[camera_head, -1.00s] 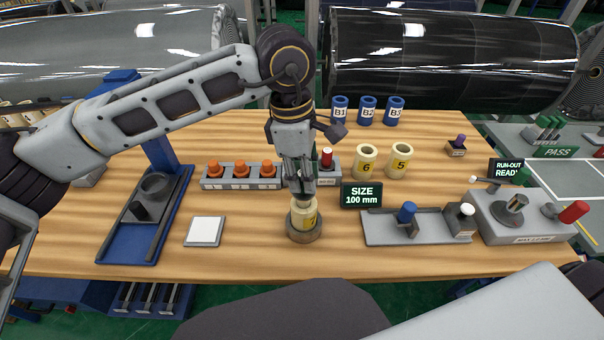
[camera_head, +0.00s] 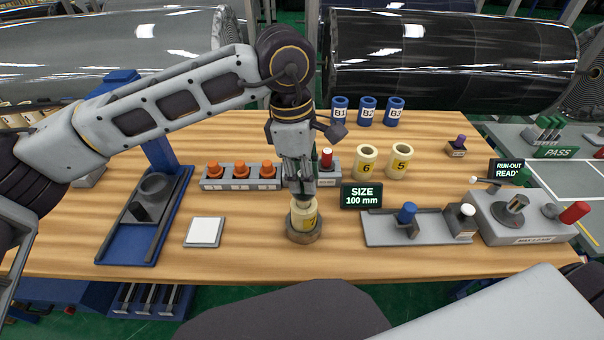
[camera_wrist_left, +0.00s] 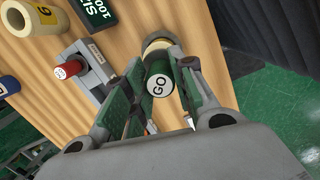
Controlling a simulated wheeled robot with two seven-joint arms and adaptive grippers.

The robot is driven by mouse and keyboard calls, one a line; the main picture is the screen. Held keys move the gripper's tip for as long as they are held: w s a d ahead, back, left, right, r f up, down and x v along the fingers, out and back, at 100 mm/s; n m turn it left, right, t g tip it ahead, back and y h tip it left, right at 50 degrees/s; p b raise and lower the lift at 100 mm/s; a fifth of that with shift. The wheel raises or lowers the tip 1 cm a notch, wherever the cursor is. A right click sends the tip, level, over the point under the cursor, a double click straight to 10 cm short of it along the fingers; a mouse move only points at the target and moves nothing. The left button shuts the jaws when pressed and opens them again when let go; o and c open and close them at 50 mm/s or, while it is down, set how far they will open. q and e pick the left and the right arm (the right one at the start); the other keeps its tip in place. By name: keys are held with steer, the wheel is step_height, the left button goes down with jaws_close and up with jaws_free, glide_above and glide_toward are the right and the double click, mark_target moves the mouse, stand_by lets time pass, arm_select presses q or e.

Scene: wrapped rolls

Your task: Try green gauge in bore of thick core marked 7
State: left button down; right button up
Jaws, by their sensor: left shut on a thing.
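My left gripper (camera_head: 302,193) points straight down over the thick core (camera_head: 304,217), a cream tube with a yellow label. The core stands upright in a round grey-brown holder (camera_head: 304,238); its number is too small to read. In the left wrist view, my left gripper (camera_wrist_left: 160,90) is shut on the green gauge (camera_wrist_left: 160,84), whose white end reads GO. The cream core (camera_wrist_left: 157,46) shows just beyond the gauge, roughly in line with it. The fingers hide the gauge's lower end, so I cannot tell how deep it sits in the bore. My right gripper is not in view.
A red-capped gauge (camera_head: 327,158) stands in a grey rack behind. Cream cores 6 (camera_head: 366,162) and 5 (camera_head: 400,160) stand right of it. A SIZE display (camera_head: 361,196) is close on the right. A white pad (camera_head: 205,231) and blue tray (camera_head: 130,248) lie left.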

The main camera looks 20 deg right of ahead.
arm_select(q)
steer(key=shift+f, duration=0.25)
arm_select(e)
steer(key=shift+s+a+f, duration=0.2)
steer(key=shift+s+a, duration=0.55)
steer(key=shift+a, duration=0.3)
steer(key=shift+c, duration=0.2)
arm_select(q)
steer(key=shift+r, duration=0.45)
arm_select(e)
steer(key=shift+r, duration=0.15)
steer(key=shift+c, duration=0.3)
arm_select(q)
steer(key=shift+r+p, duration=0.35)
steer(key=shift+r, duration=0.15)
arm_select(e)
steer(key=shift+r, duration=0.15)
arm_select(q)
steer(key=shift+w+d+r+p, duration=0.1)
steer(key=shift+r+p, duration=0.25)
steer(key=shift+r, duration=0.5)
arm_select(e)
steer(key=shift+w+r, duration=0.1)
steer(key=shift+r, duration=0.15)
arm_select(q)
steer(key=shift+r, duration=0.25)
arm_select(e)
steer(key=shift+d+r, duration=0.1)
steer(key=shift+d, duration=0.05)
